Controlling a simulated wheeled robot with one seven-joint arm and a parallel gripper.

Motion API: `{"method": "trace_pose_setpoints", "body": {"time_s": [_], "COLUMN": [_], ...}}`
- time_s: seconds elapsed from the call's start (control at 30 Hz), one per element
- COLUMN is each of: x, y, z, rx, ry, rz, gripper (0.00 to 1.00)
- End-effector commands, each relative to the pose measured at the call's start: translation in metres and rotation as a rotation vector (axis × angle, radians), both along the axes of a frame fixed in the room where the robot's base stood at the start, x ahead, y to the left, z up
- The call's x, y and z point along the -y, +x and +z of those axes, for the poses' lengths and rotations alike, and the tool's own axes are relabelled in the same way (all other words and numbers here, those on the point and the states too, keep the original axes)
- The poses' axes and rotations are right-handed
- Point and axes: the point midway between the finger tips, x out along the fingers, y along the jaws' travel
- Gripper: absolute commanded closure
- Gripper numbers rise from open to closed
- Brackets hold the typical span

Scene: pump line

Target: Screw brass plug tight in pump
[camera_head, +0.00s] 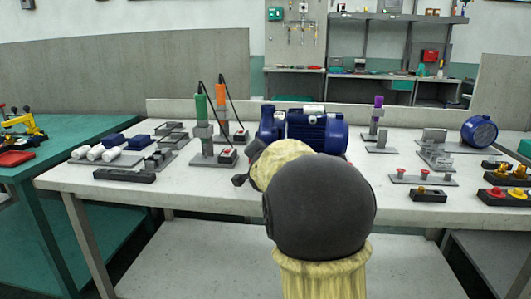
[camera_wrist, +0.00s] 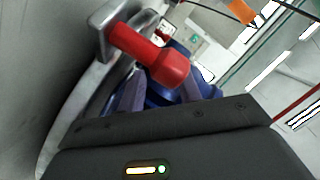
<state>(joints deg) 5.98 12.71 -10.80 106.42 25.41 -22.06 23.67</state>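The pump, with its blue motor (camera_head: 318,130) and blue casing (camera_head: 268,122), stands in the middle of the bench, partly hidden behind my arm. Blue parts that look like the pump show beyond my fingers in the wrist view. Brass-coloured pieces (camera_head: 501,168) sit in a dark block at the right end of the bench; I cannot tell whether one is the plug. My gripper (camera_wrist: 168,88) shows two fingers spread apart in the wrist view. A red cylindrical piece (camera_wrist: 150,54) on a grey metal part crosses in front of the fingertips. I cannot tell whether anything is gripped.
Stands with green (camera_head: 201,107) and orange (camera_head: 221,95) tools are left of the pump. Red-topped pieces (camera_head: 422,176) on a grey rack and a dark block with red and yellow pieces (camera_head: 505,196) are at the right. The bench front (camera_head: 205,190) has clear room.

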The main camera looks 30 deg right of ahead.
Motion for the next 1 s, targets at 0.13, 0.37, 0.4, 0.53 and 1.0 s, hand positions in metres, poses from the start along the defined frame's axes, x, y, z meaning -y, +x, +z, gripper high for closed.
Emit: {"method": "trace_pose_setpoints", "body": {"time_s": [0.13, 0.37, 0.4, 0.53, 1.0], "x": [-0.0007, -0.0010, -0.0013, -0.0013, -0.0013], "y": [0.0003, 0.0006, 0.0007, 0.0009, 0.0007], "z": [0.0046, 0.0049, 0.0050, 0.0049, 0.0014], "rx": [-0.032, -0.091, -0.103, -0.137, -0.167], "ry": [-0.041, -0.131, -0.146, -0.197, -0.248], "rz": [0.001, 0.000, 0.001, 0.000, 0.000], "gripper": [0.65, 0.65, 0.65, 0.65, 0.65]}}
